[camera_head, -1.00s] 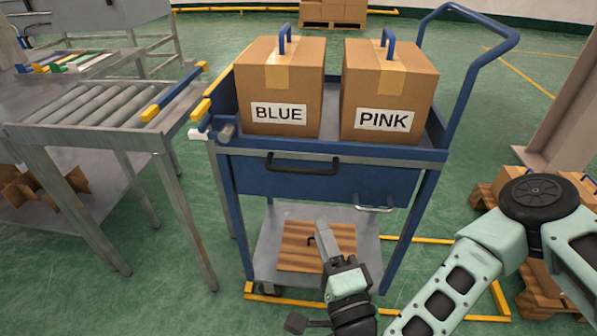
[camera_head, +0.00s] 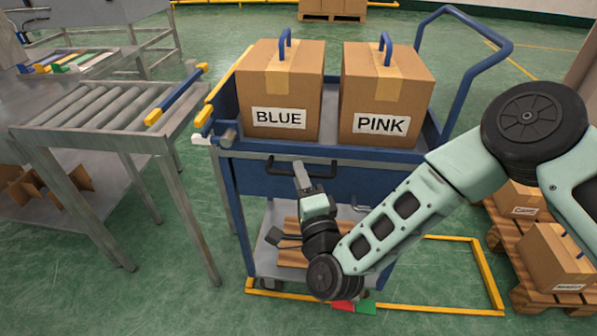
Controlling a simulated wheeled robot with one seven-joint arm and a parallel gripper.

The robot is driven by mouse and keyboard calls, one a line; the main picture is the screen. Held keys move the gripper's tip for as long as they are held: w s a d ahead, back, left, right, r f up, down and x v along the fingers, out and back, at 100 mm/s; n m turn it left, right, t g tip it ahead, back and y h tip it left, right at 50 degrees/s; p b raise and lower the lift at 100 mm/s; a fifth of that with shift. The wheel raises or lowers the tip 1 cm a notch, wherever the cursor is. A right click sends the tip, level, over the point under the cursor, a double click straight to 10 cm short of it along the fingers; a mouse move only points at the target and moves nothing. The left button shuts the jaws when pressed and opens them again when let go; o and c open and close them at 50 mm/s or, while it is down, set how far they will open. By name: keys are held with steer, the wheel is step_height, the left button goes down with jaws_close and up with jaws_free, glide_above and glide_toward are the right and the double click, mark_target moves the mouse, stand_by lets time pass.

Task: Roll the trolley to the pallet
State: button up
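The blue trolley (camera_head: 410,156) stands in the middle, with a tall blue push handle (camera_head: 507,48) at its right end. Two cardboard boxes, labelled BLUE (camera_head: 280,95) and PINK (camera_head: 385,95), stand on its top deck. A dark pull handle (camera_head: 275,165) is on its front panel. My gripper (camera_head: 300,175) overlaps this handle in the picture; whether it touches or surrounds it, and whether the fingers are open, cannot be told. One wooden pallet (camera_head: 520,298) with boxes is at the right; another loaded pallet (camera_head: 333,18) is at the far back.
A roller conveyor (camera_head: 95,105) on metal legs stands close to the trolley's left side. Yellow floor lines (camera_head: 488,275) frame the trolley's place. Red and green pieces (camera_head: 355,307) show at its front edge. Green floor is open behind the trolley. A pillar rises at the right.

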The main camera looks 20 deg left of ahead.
steer(key=shift+x, duration=0.9)
steer(key=shift+c, duration=0.3)
